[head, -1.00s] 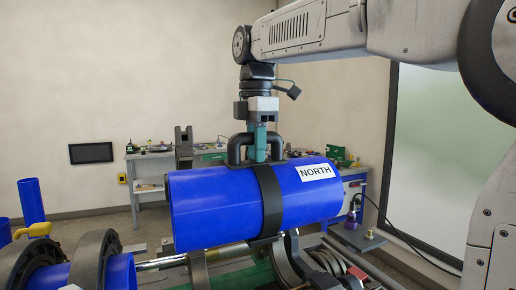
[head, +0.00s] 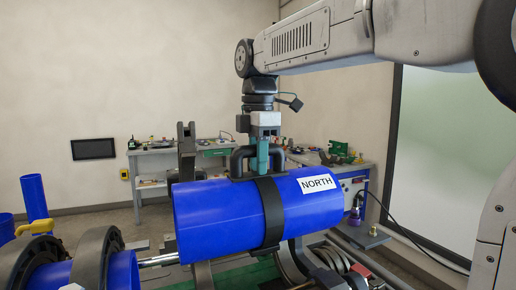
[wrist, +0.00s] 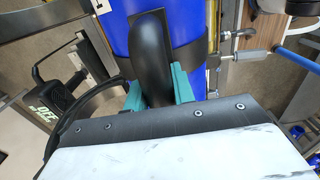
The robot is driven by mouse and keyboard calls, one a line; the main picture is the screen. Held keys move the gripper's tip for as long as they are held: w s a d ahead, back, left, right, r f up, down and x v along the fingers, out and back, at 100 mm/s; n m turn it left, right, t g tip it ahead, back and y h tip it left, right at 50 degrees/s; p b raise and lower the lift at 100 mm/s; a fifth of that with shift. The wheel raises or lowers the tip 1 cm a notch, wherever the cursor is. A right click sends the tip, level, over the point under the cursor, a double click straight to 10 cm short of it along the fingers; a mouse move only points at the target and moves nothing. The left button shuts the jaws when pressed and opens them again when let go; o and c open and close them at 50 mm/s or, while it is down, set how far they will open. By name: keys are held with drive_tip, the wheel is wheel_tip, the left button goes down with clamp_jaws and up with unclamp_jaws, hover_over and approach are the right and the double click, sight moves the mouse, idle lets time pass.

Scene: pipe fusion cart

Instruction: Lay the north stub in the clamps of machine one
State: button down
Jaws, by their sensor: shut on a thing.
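The north stub (head: 222,212) is a thick blue pipe with a white NORTH label, a black strap round its middle and a black handle on top. My gripper (head: 262,160) is shut on that handle from above, and its teal fingers show on both sides of the handle in the wrist view (wrist: 155,88). The stub lies level above the machine's open clamps (head: 290,262), low over them. Its underside hides part of the clamps, so I cannot tell whether it touches them. Another blue pipe (head: 122,272) sits in black ring clamps (head: 93,262) at the left.
A steel guide rod (head: 157,260) runs between the clamp sets. Upright blue pipes (head: 34,198) stand at the far left. A workbench (head: 160,163) with tools is behind. A dark cable (head: 395,232) runs at the right.

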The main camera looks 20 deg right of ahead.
sight(259, 181)
drive_tip(key=shift+f, duration=5.6)
drive_tip(key=shift+f, duration=0.85)
drive_tip(key=c, duration=1.1)
unclamp_jaws()
wheel_tip(259, 181, up, 8)
drive_tip(key=shift+f, duration=0.1)
drive_tip(key=shift+s, duration=0.1)
